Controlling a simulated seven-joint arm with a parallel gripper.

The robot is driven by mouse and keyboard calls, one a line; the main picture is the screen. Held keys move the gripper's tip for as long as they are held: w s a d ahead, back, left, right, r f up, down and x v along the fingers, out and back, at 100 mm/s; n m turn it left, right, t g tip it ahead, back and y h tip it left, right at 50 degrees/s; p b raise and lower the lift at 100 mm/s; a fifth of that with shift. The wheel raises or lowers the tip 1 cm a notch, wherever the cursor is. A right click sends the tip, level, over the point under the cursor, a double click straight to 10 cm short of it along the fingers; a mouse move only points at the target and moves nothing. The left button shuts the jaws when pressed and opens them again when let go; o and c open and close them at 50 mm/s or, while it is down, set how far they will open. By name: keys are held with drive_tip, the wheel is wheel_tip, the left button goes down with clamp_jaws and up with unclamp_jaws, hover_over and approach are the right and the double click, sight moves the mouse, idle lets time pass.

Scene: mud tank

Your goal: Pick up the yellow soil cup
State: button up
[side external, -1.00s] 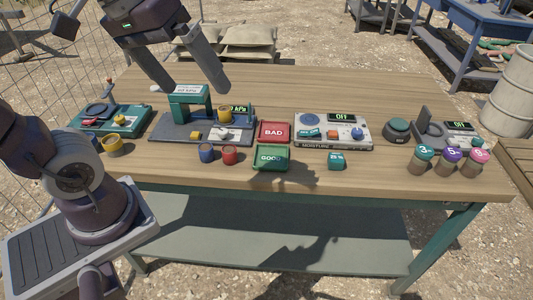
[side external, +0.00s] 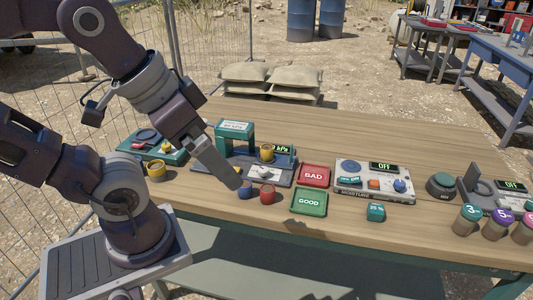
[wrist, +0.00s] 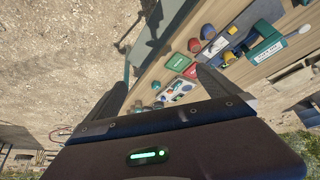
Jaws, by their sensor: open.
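In the side view, one yellow cup (side external: 156,170) stands on the table's left part, by the teal device. A second yellow cup (side external: 267,152) sits on the grey tester with the teal arch. My gripper (side external: 236,184) is low over the front of the table, right of the first yellow cup and in front of the tester. Its finger partly covers the blue cup (side external: 245,192); whether they touch I cannot tell. In the wrist view my gripper (wrist: 165,85) has its two fingers wide apart with nothing between them.
A red cup (side external: 267,193) stands right of the blue one. Further right are the red BAD tray (side external: 314,175), the green GOOD tray (side external: 309,202), the moisture meter (side external: 374,180) and several lidded jars (side external: 467,220). Bare tabletop (side external: 400,235) lies along the front right.

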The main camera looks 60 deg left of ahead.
drive_tip(key=shift+c, duration=0.4)
drive_tip(key=c, duration=1)
drive_tip(key=shift+c, duration=0.2)
drive_tip(key=n+g, duration=0.6)
drive_tip(key=n, duration=0.8)
hover_over(267, 149)
drive_tip(key=f, duration=1.8)
drive_tip(key=shift+s+d, duration=0.1)
drive_tip(key=shift+d, duration=0.1)
drive_tip(key=f, duration=0.6)
drive_tip(key=shift+a+f, duration=0.3)
drive_tip(key=shift+f, duration=0.1)
